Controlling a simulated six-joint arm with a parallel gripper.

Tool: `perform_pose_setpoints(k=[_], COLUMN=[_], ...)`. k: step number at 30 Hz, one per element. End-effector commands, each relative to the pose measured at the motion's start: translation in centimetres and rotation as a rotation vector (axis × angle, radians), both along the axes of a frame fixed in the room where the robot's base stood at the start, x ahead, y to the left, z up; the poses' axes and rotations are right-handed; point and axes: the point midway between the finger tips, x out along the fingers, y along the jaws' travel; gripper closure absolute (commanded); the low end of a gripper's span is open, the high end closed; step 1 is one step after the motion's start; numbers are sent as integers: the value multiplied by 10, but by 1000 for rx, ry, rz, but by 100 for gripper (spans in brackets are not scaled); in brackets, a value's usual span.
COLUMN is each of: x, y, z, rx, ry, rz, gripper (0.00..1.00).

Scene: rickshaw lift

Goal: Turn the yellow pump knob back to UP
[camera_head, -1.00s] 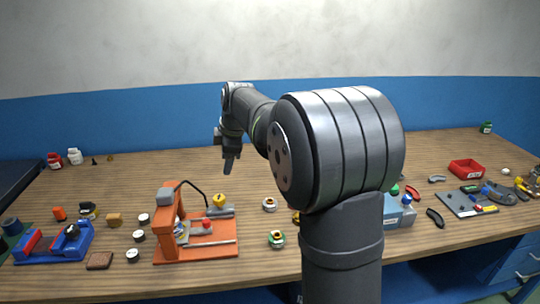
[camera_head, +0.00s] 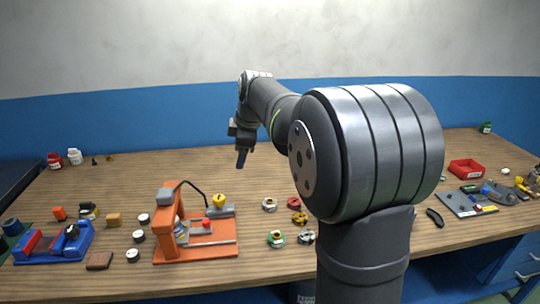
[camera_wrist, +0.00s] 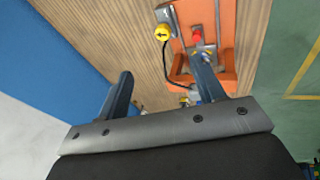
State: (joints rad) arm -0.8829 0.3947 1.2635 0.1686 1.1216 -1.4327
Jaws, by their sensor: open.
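The yellow pump knob (camera_head: 218,200) sits on a grey block (camera_head: 220,211) at the back right of the orange press-like stand (camera_head: 168,225). A thin black hose arches from the stand to the knob's area. In the wrist view the yellow knob (camera_wrist: 162,31) shows near the top, with a dark mark on its face that is too small to read. My gripper (camera_head: 241,158) hangs above the table, behind and to the right of the knob, apart from it. In the wrist view its two fingers (camera_wrist: 165,82) are spread with nothing between them.
A red button (camera_head: 206,224) sits on the orange stand, near the knob. Several round fittings (camera_head: 269,205) lie to the right. A blue vise-like fixture (camera_head: 55,245) stands at left. A red bin (camera_head: 466,169) is at far right. The table behind the stand is clear.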

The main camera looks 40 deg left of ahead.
Motion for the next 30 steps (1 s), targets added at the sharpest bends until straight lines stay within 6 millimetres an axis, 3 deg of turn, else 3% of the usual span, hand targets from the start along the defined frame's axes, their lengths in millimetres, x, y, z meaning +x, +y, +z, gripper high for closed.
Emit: perform_pose_setpoints(k=[6,12,19,30], x=[21,32,36,35], y=[-38,-61,-70,-66], z=[-5,-8,-10,-12], rx=[10,19,23,22], ry=[44,72,84,91], rz=[-141,-232,-268,-291], gripper=[38,38,38,38])
